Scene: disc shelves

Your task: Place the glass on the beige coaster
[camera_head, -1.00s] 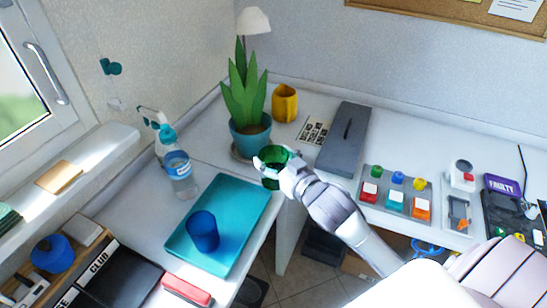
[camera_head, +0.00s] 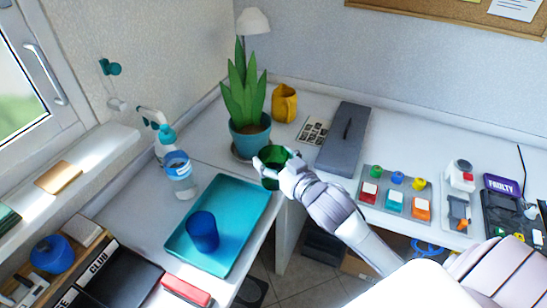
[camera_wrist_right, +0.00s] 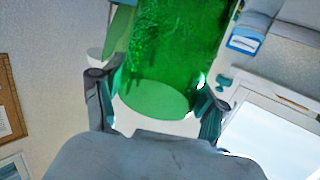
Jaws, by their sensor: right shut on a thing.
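The green glass (camera_head: 270,171) is held in my right gripper (camera_head: 274,164), above the table near the inner corner, in front of the potted plant. In the right wrist view the glass (camera_wrist_right: 172,50) is large between the two fingers (camera_wrist_right: 155,100), which are shut on it. A flat beige square (camera_head: 60,177), which looks like the beige coaster, lies on the white sill at the left under the window. It is well apart from the glass, and nothing stands on it. My left gripper is not in view.
A teal tray (camera_head: 240,212) with a blue cup (camera_head: 202,232) lies on the left table. A bottle (camera_head: 180,175), a dispenser (camera_head: 164,140) and the plant (camera_head: 245,97) stand behind it. A dark green square (camera_head: 8,219) lies further along the sill.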

